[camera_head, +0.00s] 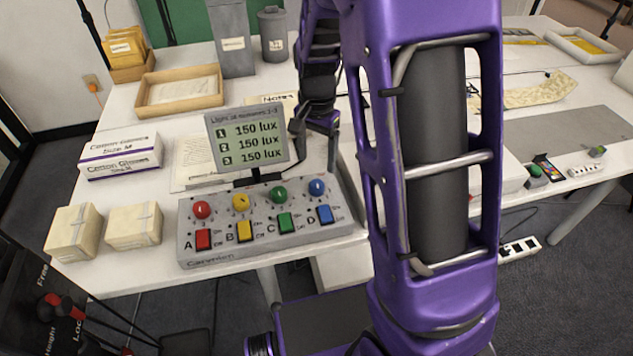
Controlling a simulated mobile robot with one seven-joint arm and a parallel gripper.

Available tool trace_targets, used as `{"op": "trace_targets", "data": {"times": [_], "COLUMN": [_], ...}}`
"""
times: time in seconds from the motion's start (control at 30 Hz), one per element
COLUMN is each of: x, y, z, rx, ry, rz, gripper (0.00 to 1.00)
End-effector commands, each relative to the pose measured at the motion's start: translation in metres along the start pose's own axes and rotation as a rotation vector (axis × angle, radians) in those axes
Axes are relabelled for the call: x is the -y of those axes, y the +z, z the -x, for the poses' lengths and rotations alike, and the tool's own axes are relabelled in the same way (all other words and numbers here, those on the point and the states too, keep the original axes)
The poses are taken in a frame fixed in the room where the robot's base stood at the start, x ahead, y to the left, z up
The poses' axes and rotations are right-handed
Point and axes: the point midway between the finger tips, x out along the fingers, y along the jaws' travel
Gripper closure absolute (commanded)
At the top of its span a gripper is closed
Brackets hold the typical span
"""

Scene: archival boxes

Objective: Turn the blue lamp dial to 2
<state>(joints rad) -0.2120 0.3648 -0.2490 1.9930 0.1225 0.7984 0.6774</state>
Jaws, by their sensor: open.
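The grey control box (225,255) stands at the table's front edge. Its blue dial (317,187) is the rightmost of the row of round dials, above the blue switch (326,214) by the letter D. The dial's pointer setting is too small to read. My gripper (315,158) hangs just behind and above the blue dial, pointing down, with its fingers apart and nothing seen between them. I cannot tell whether a finger touches the box. A screen (247,140) behind the box reads 150 lux on lines 1, 2 and 3.
Red (202,210), yellow (241,202) and green (279,195) dials sit left of the blue one. Wrapped packets (73,232) and a glove box (120,158) lie to the left. My purple arm covers the table just right of the control box.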

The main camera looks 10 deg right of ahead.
Motion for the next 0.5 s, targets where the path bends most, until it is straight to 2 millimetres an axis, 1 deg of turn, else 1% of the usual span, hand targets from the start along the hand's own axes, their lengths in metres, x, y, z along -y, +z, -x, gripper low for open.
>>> {"op": "trace_targets", "data": {"times": [0.03, 0.2, 0.33, 0.5], "x": [-0.001, 0.0, 0.0, 0.0], "y": [0.001, 0.0, 0.001, 0.0], "z": [-0.015, -0.049, -0.067, -0.08], "rx": [0.003, 0.002, 0.002, 0.001], "ry": [0.004, 0.002, 0.002, 0.0], "rz": [-0.001, -0.001, -0.001, -0.002], "gripper": [0.25, 0.25, 0.25, 0.25]}}
